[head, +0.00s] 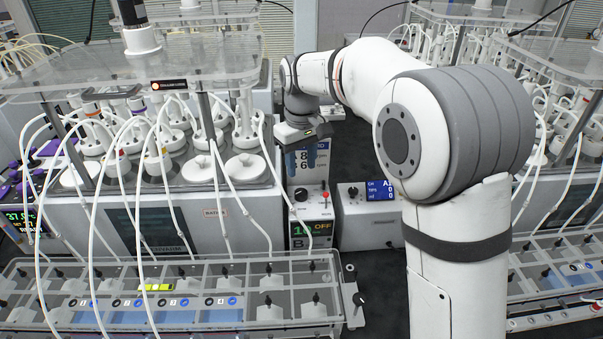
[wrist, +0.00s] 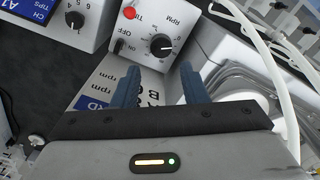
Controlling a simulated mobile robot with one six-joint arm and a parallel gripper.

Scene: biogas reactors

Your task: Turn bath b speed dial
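A black dial (wrist: 161,46) labelled RPM, with a numbered scale around it, is on a white control box. The same box shows in the head view (head: 313,203), its dial (head: 301,194) low on the front. My gripper (wrist: 160,70) is open and empty, its blue fingers pointing at the dial. The dial appears between and just beyond the fingertips, with no clear contact.
A red button (wrist: 130,12) and an OFF switch (wrist: 118,46) sit beside the dial. A lower panel (head: 310,234) is marked B. Another dial box (head: 372,198) stands to the right. White tubes (head: 270,170) hang close on the left. A clear rack (head: 190,270) fills the front.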

